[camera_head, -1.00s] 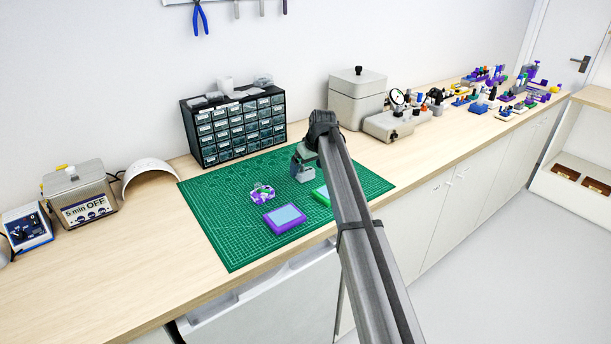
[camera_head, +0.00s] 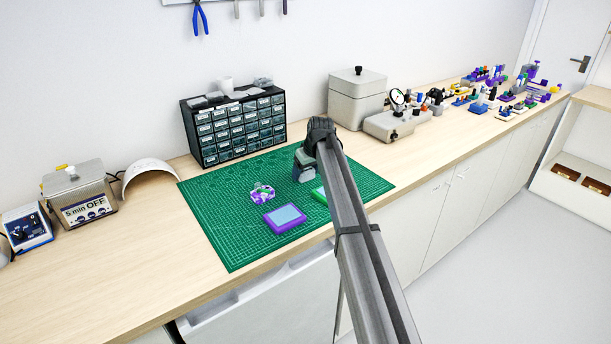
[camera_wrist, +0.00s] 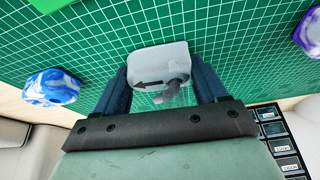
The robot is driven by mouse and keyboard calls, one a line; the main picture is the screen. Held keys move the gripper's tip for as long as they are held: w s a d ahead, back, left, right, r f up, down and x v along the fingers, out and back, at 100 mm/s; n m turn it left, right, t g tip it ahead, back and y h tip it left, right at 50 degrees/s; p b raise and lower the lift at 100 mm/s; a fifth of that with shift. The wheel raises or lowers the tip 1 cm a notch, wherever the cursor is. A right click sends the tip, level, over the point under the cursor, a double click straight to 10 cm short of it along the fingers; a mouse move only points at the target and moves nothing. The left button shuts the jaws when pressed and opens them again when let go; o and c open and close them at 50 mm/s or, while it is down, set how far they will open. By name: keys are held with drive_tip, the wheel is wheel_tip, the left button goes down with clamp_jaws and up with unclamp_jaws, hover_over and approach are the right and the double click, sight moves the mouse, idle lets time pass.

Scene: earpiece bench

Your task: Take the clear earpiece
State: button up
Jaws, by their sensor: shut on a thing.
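The clear earpiece (camera_wrist: 158,62) looks whitish and translucent, with a dark arrow-like mark on its side, in the wrist view. My gripper (camera_wrist: 160,78) has one dark blue finger on each side of it and is shut on it. Green mat shows around it; I cannot tell whether it touches the mat. In the head view my gripper (camera_head: 298,178) is low over the right half of the mat, and the earpiece cannot be made out there.
A blue-and-white marbled piece (camera_wrist: 52,87) lies left in the wrist view. On the green cutting mat (camera_head: 225,240) are a purple-and-white marbled piece (camera_head: 263,193), a purple tray (camera_head: 285,218) and a green tray (camera_head: 319,195). A drawer cabinet (camera_head: 237,128) stands behind.

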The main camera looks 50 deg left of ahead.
drive_tip(key=shift+c, duration=0.6)
